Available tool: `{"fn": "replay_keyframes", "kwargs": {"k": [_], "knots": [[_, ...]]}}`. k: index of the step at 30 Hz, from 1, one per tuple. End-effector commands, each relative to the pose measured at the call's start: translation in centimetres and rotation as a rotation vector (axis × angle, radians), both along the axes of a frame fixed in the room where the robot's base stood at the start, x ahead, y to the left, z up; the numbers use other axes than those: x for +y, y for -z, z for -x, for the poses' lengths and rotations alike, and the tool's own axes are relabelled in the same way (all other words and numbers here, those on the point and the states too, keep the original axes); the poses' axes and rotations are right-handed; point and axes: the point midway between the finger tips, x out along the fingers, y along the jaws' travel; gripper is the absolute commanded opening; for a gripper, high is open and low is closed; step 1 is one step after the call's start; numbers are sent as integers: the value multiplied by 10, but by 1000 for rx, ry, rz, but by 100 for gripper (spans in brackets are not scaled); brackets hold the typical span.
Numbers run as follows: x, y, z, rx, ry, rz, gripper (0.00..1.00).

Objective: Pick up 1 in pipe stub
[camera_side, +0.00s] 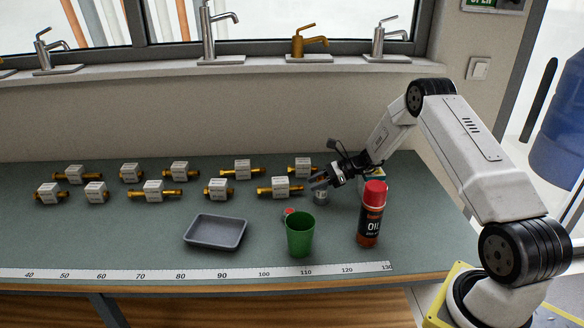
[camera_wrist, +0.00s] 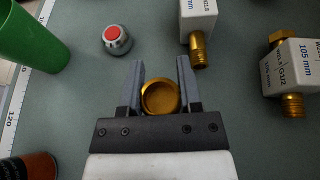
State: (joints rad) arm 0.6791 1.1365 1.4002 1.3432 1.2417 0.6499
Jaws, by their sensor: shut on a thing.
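The pipe stub (camera_wrist: 160,98) shows in the wrist view as a round brass piece, with its hollow open end facing the camera. It sits between the two grey fingers of my gripper (camera_wrist: 160,88), which are shut on its sides. In the side view my gripper (camera_side: 319,184) is low over the right part of the bench, behind and left of the oil can. The stub is hard to make out there, and I cannot tell whether it touches the bench.
A green cup (camera_side: 300,236), a red-topped grey piece (camera_wrist: 117,40) and a red-capped oil can (camera_side: 371,216) stand close by. Several brass fittings with white labels (camera_side: 280,186) lie left of my gripper. A grey tray (camera_side: 215,232) sits near the ruler strip (camera_side: 205,274).

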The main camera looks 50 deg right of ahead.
Motion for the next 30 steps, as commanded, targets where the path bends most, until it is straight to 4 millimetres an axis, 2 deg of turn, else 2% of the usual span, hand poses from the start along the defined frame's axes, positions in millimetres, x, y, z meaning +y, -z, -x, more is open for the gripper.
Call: {"fn": "replay_keyframes", "kwargs": {"k": [21, 30], "knots": [[0, -86, -2, -11, -2, 0, 0], [0, -100, -2, -10, -1, -1, 0]]}}
